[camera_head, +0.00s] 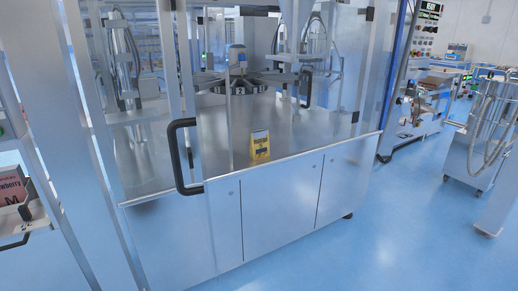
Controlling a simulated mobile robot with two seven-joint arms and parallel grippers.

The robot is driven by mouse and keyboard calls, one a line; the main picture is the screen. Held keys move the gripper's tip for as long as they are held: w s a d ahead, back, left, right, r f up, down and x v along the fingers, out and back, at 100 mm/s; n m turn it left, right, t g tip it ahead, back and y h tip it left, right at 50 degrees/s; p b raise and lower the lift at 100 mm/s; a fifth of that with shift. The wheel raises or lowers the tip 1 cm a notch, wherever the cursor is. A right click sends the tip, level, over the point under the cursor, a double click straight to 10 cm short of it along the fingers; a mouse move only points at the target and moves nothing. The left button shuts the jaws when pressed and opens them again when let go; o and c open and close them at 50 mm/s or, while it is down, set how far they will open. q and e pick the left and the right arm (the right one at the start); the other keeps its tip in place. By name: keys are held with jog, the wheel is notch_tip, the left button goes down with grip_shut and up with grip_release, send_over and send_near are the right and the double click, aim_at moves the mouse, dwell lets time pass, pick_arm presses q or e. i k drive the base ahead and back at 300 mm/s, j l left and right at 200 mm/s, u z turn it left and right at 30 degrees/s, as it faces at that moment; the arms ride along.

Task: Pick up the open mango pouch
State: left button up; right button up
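A small yellow pouch (260,146) with dark print stands upright on the metal deck of the machine, near its front edge and right of the black door handle. I take it to be the mango pouch, but its label is too small to read. Its top looks pale; I cannot tell whether it is open. Neither of my grippers shows in the head view.
The machine's steel cabinet (281,198) has a black handle (181,157) and upright frame posts around the deck. A pink strawberry box (13,190) sits at far left. A metal cart (484,150) stands at right. Blue floor (400,230) is clear in front.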

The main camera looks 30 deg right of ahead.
aim_at(259, 147)
jog(key=i+l, duration=0.2)
jog(key=i+l+u, duration=0.1)
jog(key=l, duration=0.35)
jog(key=i+l, duration=0.25)
jog(key=i+l+u, duration=0.1)
jog(key=l, duration=0.3)
jog(key=i+l, duration=0.25)
jog(key=i+l+u, duration=0.1)
jog(key=l, duration=0.35)
jog(key=i, duration=0.05)
